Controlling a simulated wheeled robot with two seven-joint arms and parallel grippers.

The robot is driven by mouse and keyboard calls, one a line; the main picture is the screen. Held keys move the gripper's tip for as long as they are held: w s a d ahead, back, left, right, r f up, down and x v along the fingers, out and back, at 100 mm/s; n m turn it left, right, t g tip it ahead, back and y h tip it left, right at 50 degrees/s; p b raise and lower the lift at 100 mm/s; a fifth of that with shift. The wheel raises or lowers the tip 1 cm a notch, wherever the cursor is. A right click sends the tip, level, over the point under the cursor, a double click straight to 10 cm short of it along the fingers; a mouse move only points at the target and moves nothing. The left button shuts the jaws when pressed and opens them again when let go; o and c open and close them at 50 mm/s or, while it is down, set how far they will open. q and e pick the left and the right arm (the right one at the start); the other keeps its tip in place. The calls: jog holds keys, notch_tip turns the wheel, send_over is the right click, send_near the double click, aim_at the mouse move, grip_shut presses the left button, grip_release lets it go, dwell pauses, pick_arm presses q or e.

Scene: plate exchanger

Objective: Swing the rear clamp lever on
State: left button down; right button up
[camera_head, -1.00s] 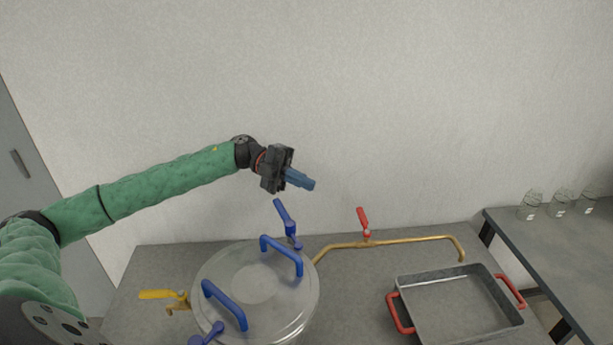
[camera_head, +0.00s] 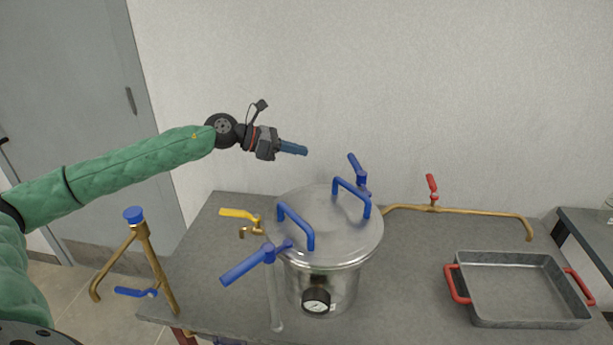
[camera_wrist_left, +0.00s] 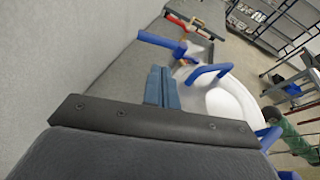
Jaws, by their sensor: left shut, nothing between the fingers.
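The rear clamp lever (camera_head: 357,170) is blue and stands tilted up at the far side of the steel pot (camera_head: 325,285). It also shows in the left wrist view (camera_wrist_left: 160,41), just beyond the fingers. The front clamp lever (camera_head: 248,264) is blue and sticks out at the pot's near left. The lid (camera_head: 330,222) lies on the pot with two blue handles. My left gripper (camera_head: 304,151) is shut and empty, in the air left of the rear lever and apart from it. The left wrist view shows its blue fingers (camera_wrist_left: 161,88) together. My right gripper is not in view.
A yellow-handled tap (camera_head: 240,214) is left of the pot. A brass pipe with a red valve handle (camera_head: 432,186) runs along the back. A grey tray with red handles (camera_head: 520,258) sits at the right. A brass stand with a blue knob (camera_head: 134,214) is at the left.

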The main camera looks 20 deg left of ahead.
pick_arm(q)
jog(key=a, duration=0.1)
jog(key=p, duration=0.3)
send_near(351, 162)
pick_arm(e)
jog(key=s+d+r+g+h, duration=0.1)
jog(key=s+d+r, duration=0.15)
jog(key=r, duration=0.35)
pick_arm(q)
jog(key=shift+m+t, duration=0.3)
jog(key=p+x, duration=0.2)
jog(key=x, duration=0.4)
jog(key=shift+d+f+p, duration=0.15)
jog(key=shift+d+p, duration=0.05)
jog(key=shift+p, duration=0.15)
jog(key=shift+w+d+f, duration=0.1)
jog(key=shift+d+f, duration=0.05)
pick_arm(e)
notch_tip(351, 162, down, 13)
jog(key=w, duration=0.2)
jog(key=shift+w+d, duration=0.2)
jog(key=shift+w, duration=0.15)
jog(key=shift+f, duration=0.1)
